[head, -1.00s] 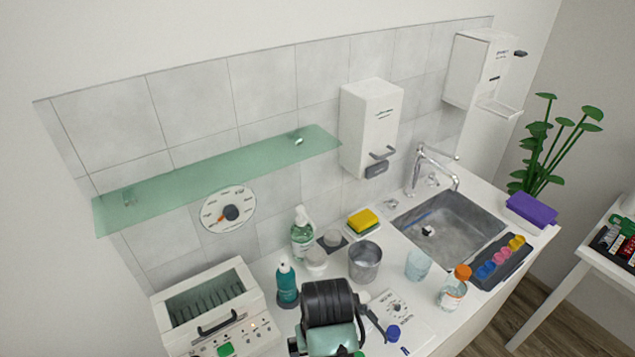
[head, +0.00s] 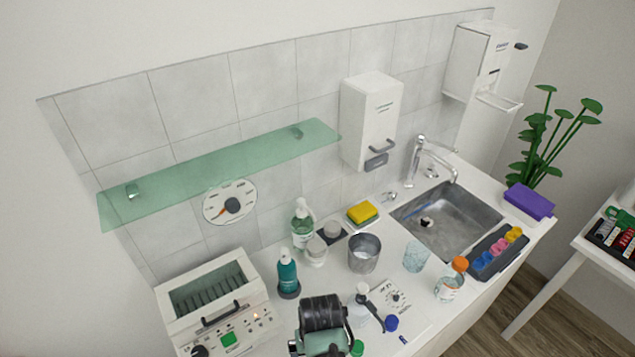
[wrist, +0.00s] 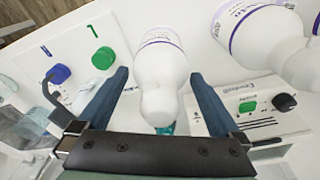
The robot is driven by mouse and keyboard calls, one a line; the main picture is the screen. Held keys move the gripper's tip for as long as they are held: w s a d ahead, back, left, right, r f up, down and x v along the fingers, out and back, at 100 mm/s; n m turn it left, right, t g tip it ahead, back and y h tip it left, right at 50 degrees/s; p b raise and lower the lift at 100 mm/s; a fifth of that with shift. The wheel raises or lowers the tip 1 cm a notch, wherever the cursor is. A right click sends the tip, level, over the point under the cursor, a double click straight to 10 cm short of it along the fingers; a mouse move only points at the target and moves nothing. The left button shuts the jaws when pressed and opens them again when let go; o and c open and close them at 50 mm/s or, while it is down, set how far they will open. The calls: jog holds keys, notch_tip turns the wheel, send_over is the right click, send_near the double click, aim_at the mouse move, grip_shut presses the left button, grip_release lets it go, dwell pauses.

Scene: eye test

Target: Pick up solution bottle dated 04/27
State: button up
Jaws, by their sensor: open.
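In the wrist view a white bottle (wrist: 160,62) with a purple-lined label lies between my fingers, its rounded narrow end towards the camera. A second white bottle (wrist: 262,35) with a similar label is at the upper right, outside the right finger. The print is too small to read, so I cannot tell which date either bears. My gripper (wrist: 160,78) is open, with one finger on each side of the first bottle and a gap visible on both sides. In the head view my arm covers the gripper's surroundings, and I cannot make out these bottles.
A white device with a green button (head: 229,339) stands at left. Teal (head: 288,274) and clear green (head: 303,224) pump bottles, a metal cup (head: 364,253), a glass (head: 416,256) and an orange-capped bottle (head: 450,283) crowd the counter. The sink (head: 447,222) is at right.

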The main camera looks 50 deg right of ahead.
grip_shut()
dwell(0.3)
jog(key=shift+r, duration=0.15)
